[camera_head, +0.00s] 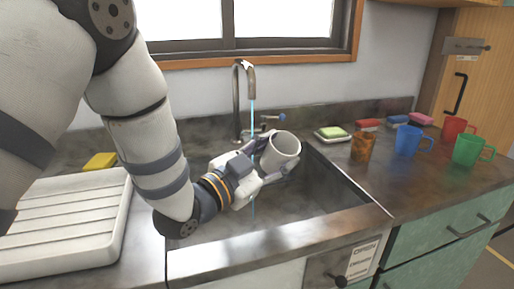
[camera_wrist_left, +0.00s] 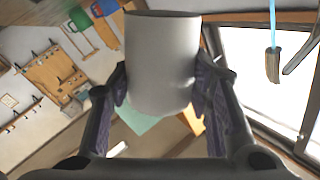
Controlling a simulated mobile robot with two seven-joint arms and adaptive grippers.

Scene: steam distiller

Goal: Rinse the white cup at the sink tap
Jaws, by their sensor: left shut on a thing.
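The white cup (camera_head: 280,151) is held by my left gripper (camera_head: 264,169) over the sink basin (camera_head: 318,190). It is tilted, with its open mouth facing up and toward the right. The left wrist view shows the cup (camera_wrist_left: 162,62) between both fingers of my left gripper (camera_wrist_left: 165,88). The tap (camera_head: 238,92) stands behind the basin, and a thin blue water stream (camera_head: 252,115) falls from its spout. The stream passes at the cup's left side in the head view; I cannot tell whether it touches the cup. My right gripper is not in view.
An orange cup (camera_head: 362,147), a blue mug (camera_head: 408,141), a green mug (camera_head: 470,150) and a red mug (camera_head: 455,129) stand on the right counter. A green sponge lies on a dish (camera_head: 332,134). A white drainboard (camera_head: 70,228) is at left, near a yellow sponge (camera_head: 100,161).

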